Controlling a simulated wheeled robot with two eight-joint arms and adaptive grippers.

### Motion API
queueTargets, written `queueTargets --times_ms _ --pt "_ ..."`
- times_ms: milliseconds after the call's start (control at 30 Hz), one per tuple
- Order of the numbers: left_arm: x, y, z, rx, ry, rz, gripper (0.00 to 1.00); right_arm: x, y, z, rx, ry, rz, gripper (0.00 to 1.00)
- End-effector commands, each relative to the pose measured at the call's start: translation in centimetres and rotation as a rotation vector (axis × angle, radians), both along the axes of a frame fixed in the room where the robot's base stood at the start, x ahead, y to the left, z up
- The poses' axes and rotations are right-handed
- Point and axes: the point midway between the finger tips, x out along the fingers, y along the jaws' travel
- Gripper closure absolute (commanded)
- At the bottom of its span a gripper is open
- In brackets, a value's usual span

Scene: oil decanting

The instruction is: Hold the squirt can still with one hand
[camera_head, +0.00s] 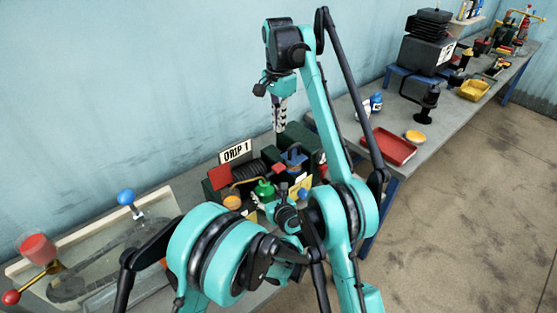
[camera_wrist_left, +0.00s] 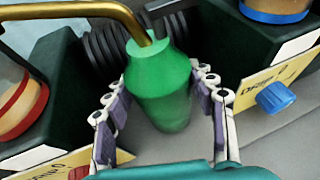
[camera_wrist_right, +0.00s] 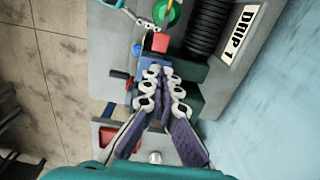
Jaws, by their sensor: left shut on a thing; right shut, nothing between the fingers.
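The green squirt can (camera_head: 264,189) stands upright on the bench among dark oil cans. In the left wrist view the squirt can (camera_wrist_left: 155,72) shows a brass spout and a dark lever on top. My left gripper (camera_wrist_left: 162,100) is shut on its body, one finger on each side. The squirt can also shows at the top of the right wrist view (camera_wrist_right: 170,14). My right gripper (camera_head: 279,120) is raised behind and above it, pointing down. In the right wrist view the right gripper (camera_wrist_right: 163,78) is shut and empty, its fingers together.
A "DRIP 1" sign (camera_head: 236,151) and a black coil (camera_head: 244,172) stand close behind the squirt can. Dark green cans with yellow labels flank it. A glass-topped case (camera_head: 95,245) lies left. Right, another bench holds a red tray (camera_head: 387,148).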

Motion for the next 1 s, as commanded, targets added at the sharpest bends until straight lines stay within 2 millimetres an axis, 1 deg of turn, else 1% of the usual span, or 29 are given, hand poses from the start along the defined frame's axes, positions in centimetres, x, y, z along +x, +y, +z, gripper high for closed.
queueTargets --times_ms 100,367,567,767,1000 --pt "0.0 0.0 0.0 0.0 0.0 0.0 0.86 0.0 0.0 0.1 0.0 0.0 -0.026 1.0" --pt "0.0 0.0 0.0 0.0 0.0 0.0 0.86 0.0 0.0 0.1 0.0 0.0 -0.024 1.0" --pt "0.0 0.0 0.0 0.0 0.0 0.0 0.86 0.1 0.0 -0.5 0.0 0.0 -0.023 1.0" --pt "0.0 0.0 0.0 0.0 0.0 0.0 0.86 -0.1 0.0 -2.4 0.0 0.0 -0.023 1.0" --pt "0.0 0.0 0.0 0.0 0.0 0.0 0.86 -0.1 0.0 -7.0 0.0 0.0 -0.023 1.0"
